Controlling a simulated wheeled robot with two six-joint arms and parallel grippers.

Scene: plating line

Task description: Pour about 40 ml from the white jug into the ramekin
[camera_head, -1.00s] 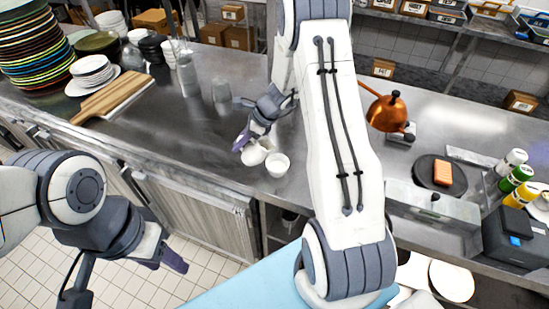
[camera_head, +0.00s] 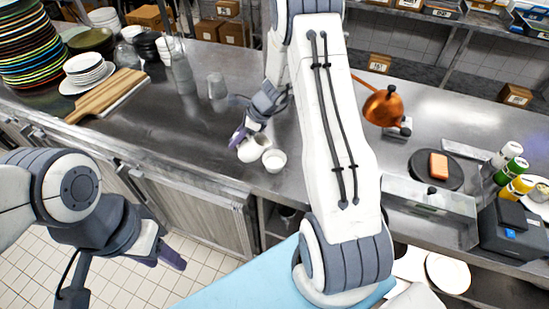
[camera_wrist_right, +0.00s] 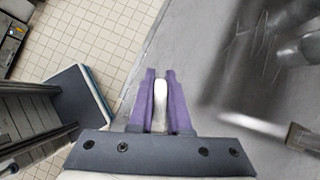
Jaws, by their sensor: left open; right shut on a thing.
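The white jug (camera_head: 252,148) is held at the counter's front edge, just left of the white ramekin (camera_head: 274,160). It looks tilted toward the ramekin, close to its rim; I cannot tell whether they touch or whether liquid flows. My right gripper (camera_head: 238,137) is shut on the jug from the left. In the right wrist view a white strip of the jug (camera_wrist_right: 160,103) shows between the purple fingers (camera_wrist_right: 160,90); the ramekin is not visible there. My left gripper (camera_head: 172,257) is open and empty, over the floor in front of the counter.
A clear glass (camera_head: 217,86) stands behind the jug. A wooden board (camera_head: 105,93) and stacked plates (camera_head: 30,60) are at the left. The counter left of the jug is clear.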

